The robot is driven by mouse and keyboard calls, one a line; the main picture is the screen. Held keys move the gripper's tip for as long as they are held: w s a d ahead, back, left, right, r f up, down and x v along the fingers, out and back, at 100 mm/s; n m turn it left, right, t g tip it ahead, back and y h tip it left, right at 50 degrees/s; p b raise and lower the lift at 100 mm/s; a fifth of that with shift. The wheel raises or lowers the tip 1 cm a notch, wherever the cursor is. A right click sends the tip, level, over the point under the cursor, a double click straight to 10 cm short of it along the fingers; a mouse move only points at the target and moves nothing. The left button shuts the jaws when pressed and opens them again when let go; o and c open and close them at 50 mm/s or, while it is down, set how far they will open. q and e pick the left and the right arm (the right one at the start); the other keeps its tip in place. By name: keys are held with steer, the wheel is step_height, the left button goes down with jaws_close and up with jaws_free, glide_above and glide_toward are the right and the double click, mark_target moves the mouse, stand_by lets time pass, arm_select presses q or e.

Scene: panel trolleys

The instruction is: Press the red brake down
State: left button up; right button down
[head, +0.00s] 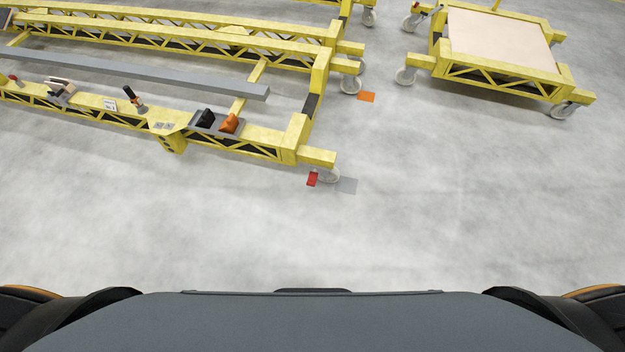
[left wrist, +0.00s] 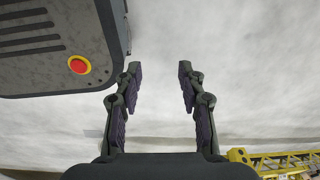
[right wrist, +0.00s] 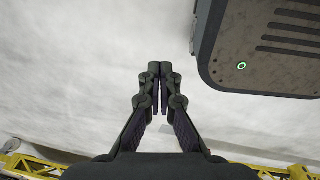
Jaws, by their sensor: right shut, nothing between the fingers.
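The red brake (head: 312,179) is a small red pedal at a caster wheel (head: 330,175) under the near right corner of the long yellow trolley (head: 245,140) in the head view. It lies ahead of my base, with bare floor between. My left gripper (left wrist: 157,70) is open and empty over the floor in the left wrist view. My right gripper (right wrist: 160,68) is shut with nothing in it in the right wrist view. Neither gripper shows in the head view, and both are far from the brake.
Another yellow trolley with a pale panel (head: 498,38) stands back right. Nearby floor is clear.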

arm_select(q)
steer(key=shift+w+a, duration=0.1)
steer(key=shift+w, duration=0.5)
arm_select(e)
steer(key=shift+w, duration=0.65)
steer(key=shift+a, duration=0.15)
stand_by(1.1)
